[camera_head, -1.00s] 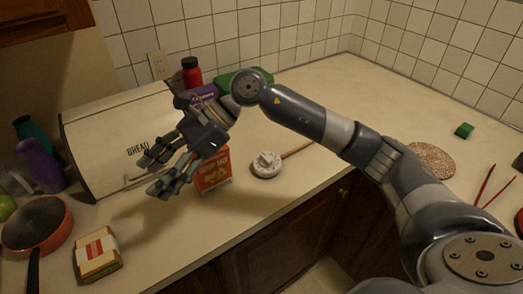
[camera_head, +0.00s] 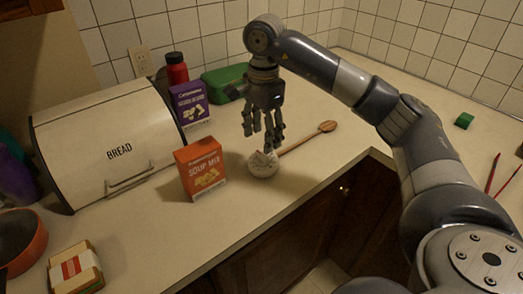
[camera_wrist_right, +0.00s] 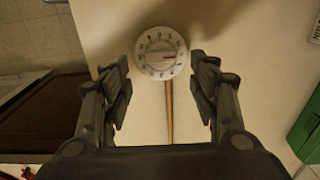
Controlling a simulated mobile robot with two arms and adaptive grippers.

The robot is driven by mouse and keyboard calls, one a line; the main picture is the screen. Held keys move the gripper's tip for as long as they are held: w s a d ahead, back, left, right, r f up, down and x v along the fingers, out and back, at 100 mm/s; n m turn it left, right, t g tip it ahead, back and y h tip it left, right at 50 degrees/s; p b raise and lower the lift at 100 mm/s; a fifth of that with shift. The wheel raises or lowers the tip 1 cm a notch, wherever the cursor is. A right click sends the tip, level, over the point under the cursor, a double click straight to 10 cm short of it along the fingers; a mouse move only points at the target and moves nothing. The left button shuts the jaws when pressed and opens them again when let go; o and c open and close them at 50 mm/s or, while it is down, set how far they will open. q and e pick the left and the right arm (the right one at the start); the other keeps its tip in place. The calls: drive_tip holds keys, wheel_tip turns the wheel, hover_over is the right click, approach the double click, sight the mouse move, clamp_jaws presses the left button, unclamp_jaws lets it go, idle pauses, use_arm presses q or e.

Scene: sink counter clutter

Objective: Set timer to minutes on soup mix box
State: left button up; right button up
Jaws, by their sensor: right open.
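The white kitchen timer (camera_head: 262,165) stands on the counter just right of the soup mix box. In the right wrist view the timer (camera_wrist_right: 161,53) shows its round face with numbers around a central knob; the exact setting is too small to read. The orange-red soup mix box (camera_head: 200,169) stands upright on the counter, its front printed with large letters. My right gripper (camera_head: 268,143) points down above the timer, with its fingers apart and nothing between them. In the right wrist view the timer lies ahead, between the open fingers (camera_wrist_right: 166,92). My left gripper is not in view.
A wooden spoon (camera_head: 308,138) lies beside the timer. The bread box (camera_head: 85,140) is at left, with a purple box (camera_head: 190,104), red bottle (camera_head: 177,70) and green case (camera_head: 225,82) behind. The counter's front edge is close to the timer.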

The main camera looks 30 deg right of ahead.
sight(262, 155)
wheel_tip(262, 155, down, 6)
drive_tip(key=shift+w+r+p, duration=0.1)
drive_tip(key=shift+p, duration=0.2)
drive_tip(key=c, duration=1.1)
